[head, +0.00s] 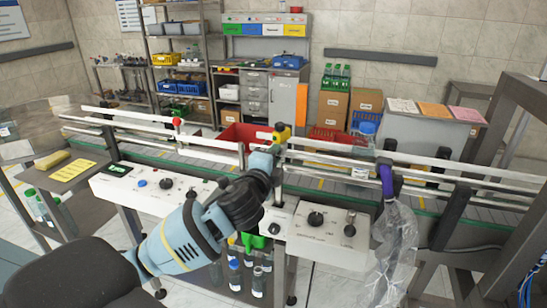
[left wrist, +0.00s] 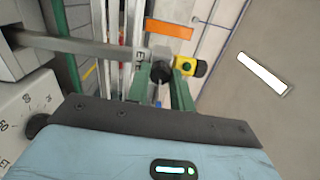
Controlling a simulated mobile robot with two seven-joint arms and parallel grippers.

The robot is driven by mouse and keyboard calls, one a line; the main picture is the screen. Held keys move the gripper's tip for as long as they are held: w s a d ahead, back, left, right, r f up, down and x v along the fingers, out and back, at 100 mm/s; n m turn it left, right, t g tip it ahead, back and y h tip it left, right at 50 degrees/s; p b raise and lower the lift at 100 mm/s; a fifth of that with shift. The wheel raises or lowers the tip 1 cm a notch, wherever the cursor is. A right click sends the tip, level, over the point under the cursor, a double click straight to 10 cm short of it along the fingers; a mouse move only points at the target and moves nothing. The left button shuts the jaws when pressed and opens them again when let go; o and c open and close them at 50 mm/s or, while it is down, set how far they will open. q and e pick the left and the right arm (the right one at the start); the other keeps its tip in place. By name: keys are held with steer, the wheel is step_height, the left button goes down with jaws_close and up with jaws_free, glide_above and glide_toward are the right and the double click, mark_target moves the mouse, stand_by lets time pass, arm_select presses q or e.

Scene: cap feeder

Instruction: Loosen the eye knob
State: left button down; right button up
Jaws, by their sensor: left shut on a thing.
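The eye knob (left wrist: 161,72) is a small black knob in the left wrist view, beside a yellow sensor block (left wrist: 185,66) with a green dot. My left gripper (left wrist: 159,86) has its two green fingers on either side of the knob and is shut on it. In the head view my left gripper (head: 270,150) reaches the conveyor's front rail, just below the yellow sensor block (head: 282,133). The knob is hidden there by the gripper. How far the knob is turned cannot be told. My right gripper is in neither view.
The conveyor (head: 330,183) with white guide rails runs across. White control boxes with black knobs (head: 316,218) sit on its front. A clear plastic bag (head: 397,245) hangs at right. Bottles (head: 258,280) stand below. A red bin (head: 246,136) is behind.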

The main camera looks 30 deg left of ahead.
arm_select(q)
steer(key=shift+m, duration=1.8)
steer(key=c, duration=1.2)
jaws_free()
steer(key=v, duration=0.7)
steer(key=shift+s, duration=0.4)
steer(key=shift+d, duration=0.1)
